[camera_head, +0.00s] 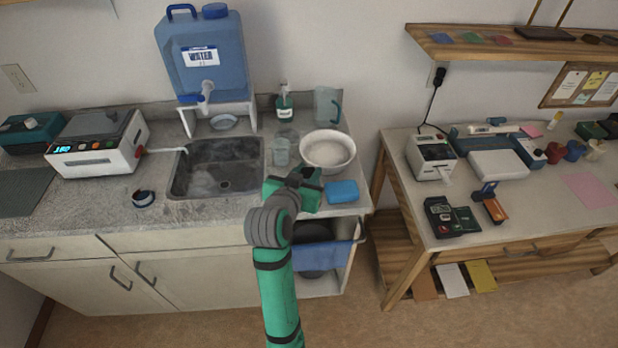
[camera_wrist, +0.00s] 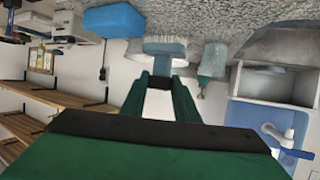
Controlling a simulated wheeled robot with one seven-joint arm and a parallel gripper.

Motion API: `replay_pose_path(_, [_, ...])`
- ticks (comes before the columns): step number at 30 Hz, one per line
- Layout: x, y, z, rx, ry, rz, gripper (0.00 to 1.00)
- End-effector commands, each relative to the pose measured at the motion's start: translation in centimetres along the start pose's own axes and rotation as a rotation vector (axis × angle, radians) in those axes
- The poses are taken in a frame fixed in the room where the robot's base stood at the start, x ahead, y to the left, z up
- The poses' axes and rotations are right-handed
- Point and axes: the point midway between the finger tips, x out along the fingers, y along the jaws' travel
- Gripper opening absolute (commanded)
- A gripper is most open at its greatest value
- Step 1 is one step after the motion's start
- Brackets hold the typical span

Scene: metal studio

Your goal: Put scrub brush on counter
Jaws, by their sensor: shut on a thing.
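My gripper (camera_head: 305,186) is over the front right part of the grey counter (camera_head: 225,207), just left of the blue sponge (camera_head: 342,192). In the wrist view, which looks upside down, my gripper (camera_wrist: 165,82) is shut on a pale blue-grey, round-headed thing that looks like the scrub brush (camera_wrist: 163,46). Its wide side faces the counter surface (camera_wrist: 200,18) at the top of that picture. I cannot tell whether it touches the counter. In the head view the brush is hidden by my gripper.
A white bowl (camera_head: 327,148) stands just behind my gripper, with a glass (camera_head: 281,153), a soap bottle (camera_head: 284,108) and a clear pitcher (camera_head: 326,106) nearby. The sink (camera_head: 215,168) is to the left.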

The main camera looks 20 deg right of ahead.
Motion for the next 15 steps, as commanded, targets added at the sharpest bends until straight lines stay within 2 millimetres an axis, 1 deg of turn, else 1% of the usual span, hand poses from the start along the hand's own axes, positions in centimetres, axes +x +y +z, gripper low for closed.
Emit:
replay_pose_path(4, [1.0,0.1,1.9,-0.004,-0.005,0.001,0.05])
replay_pose_path(7, [1.4,0.2,3.0,-0.002,-0.003,0.001,0.05])
replay_pose_path(9, [1.6,0.1,3.2,-0.001,-0.001,0.001,0.05])
replay_pose_path(15, [1.5,0.0,3.2,-0.001,0.0,-0.001,0.05])
